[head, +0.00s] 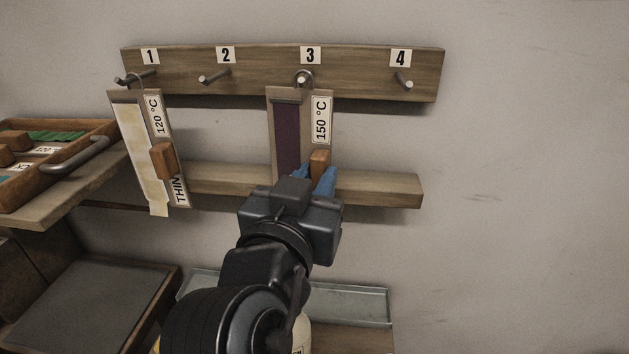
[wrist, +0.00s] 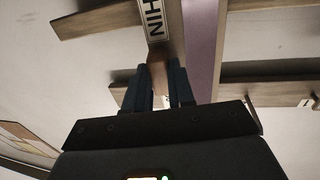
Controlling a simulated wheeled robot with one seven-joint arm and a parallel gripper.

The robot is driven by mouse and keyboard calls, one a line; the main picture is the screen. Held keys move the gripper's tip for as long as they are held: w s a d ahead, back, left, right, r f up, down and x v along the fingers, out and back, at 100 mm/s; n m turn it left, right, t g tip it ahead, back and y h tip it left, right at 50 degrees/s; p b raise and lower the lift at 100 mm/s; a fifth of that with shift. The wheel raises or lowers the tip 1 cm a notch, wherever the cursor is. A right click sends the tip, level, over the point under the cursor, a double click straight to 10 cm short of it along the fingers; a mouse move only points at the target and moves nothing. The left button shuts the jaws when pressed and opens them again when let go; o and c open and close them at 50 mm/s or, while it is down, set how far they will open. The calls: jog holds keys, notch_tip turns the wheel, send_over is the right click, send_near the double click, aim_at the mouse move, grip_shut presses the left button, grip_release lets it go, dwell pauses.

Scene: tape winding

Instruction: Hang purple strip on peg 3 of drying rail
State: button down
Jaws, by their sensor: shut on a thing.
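The purple strip (head: 287,140) is on a long wooden board with a "150 °C" label. The board hangs upright under the label 3 of the drying rail (head: 265,84). Its metal ring at the top appears around peg 3 (head: 302,79). My gripper (head: 320,175) is shut with its blue fingers on the board's wooden handle (head: 320,159). The wrist view shows the handle (wrist: 159,78) between the fingers (wrist: 160,92), with the purple strip (wrist: 203,50) just to the right. My gripper hides the board's lower end in the head view.
A cream strip board (head: 138,150) hangs on peg 1. Pegs 2 (head: 214,77) and 4 (head: 403,82) are bare. A lower wooden bar (head: 385,188) runs behind the boards. A wooden tray (head: 60,150) stands at left and a grey tray (head: 365,303) below.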

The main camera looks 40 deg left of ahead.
jog(key=c, duration=0.9)
grip_release()
jog(key=shift+b+v, duration=1.05)
jog(key=shift+v, duration=2.85)
jog(key=shift+w+f, duration=0.1)
jog(key=shift+f, duration=0.05)
